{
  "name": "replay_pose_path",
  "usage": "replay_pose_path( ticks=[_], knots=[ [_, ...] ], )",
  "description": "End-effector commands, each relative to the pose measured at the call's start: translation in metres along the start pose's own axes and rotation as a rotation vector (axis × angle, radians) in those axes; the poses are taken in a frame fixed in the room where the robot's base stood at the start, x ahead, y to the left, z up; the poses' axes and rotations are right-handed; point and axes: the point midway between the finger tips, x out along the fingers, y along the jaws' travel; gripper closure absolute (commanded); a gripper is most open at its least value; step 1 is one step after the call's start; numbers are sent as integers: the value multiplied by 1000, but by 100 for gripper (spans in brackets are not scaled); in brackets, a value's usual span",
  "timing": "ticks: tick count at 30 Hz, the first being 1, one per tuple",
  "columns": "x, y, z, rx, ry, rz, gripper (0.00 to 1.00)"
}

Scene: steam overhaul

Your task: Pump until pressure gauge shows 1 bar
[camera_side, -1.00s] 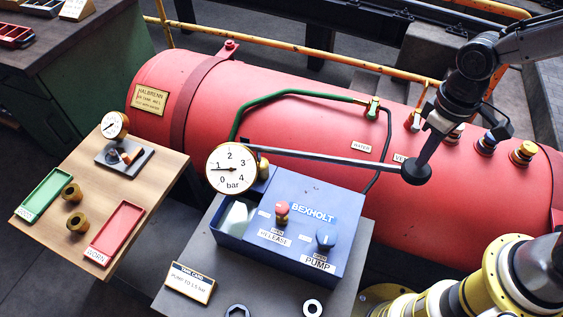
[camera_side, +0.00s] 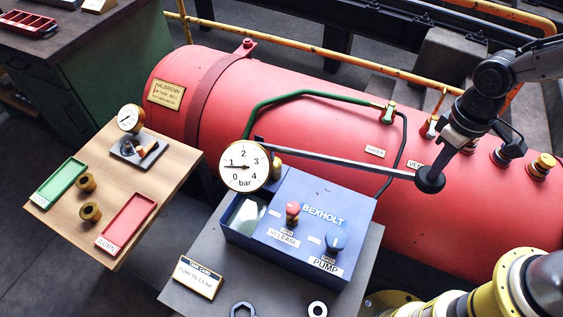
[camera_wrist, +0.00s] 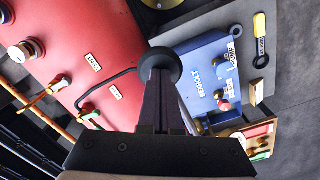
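The blue pump box (camera_side: 309,229) stands on a grey bench, with a red RELEASE knob (camera_side: 292,210) and a blue PUMP knob (camera_side: 336,241). Its round white pressure gauge (camera_side: 245,165) has a needle pointing left, at or very near the 1 mark. The long grey pump lever (camera_side: 335,162) runs right from beside the gauge, sloping slightly down in the picture. Its black round end (camera_side: 430,180) is at my gripper (camera_side: 437,163). In the wrist view, my gripper's fingers (camera_wrist: 162,100) are close together against this black end (camera_wrist: 160,66) and seem closed on it; the contact is partly hidden.
A large red tank (camera_side: 330,115) with valves and a green pipe lies behind the pump. A task card (camera_side: 198,277) stands on the bench's front left. A wooden table (camera_side: 140,195) at left holds green and red trays, brass fittings and a small gauge.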

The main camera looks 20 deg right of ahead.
Motion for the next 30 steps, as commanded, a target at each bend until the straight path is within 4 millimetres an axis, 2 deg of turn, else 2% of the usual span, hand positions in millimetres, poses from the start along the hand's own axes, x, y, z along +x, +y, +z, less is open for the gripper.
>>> replay_pose_path(
  ticks=[30],
  knots=[
    [42, 0, -3, 0, 7, 0, 100]
  ],
)
